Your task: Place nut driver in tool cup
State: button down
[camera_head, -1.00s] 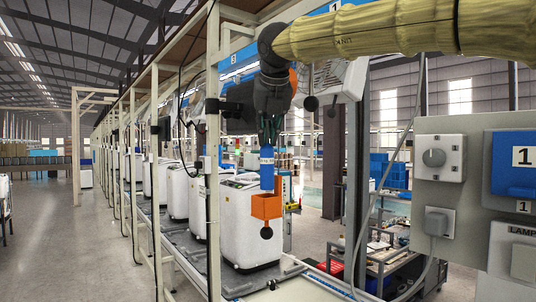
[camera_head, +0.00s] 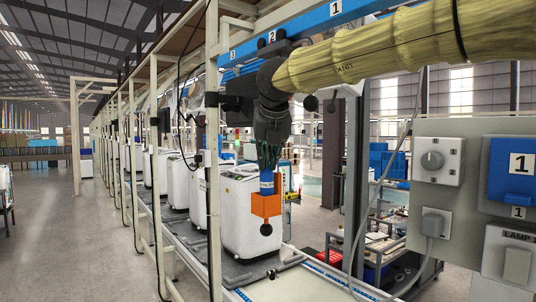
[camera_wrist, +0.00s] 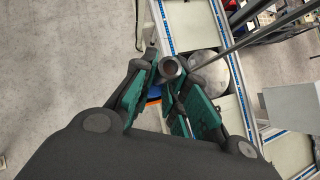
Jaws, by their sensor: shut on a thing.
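The nut driver (camera_head: 266,184) shows as a blue length below my gripper (camera_head: 268,166). My gripper is shut on it from above. The orange tool cup (camera_head: 265,205) is right beneath, with a dark ball under it. The driver's lower end is hidden at the cup's rim and appears to be inside the cup. In the wrist view my green-sided fingers (camera_wrist: 166,95) close around the driver, whose round grey end (camera_wrist: 172,68) points at the camera. A sliver of orange shows beside the fingers there.
A cream frame post (camera_head: 212,150) stands just left of the cup. A white washer-like machine (camera_head: 245,215) is behind it on the conveyor line. A grey panel (camera_head: 470,210) with switches is at the right. A cable hangs between panel and cup.

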dwell(0.3)
jog(key=c, duration=1.4)
grip_release()
jog(key=shift+f, duration=0.1)
jog(key=shift+c, duration=0.2)
jog(key=b+v, duration=0.4)
jog(key=v, duration=0.8)
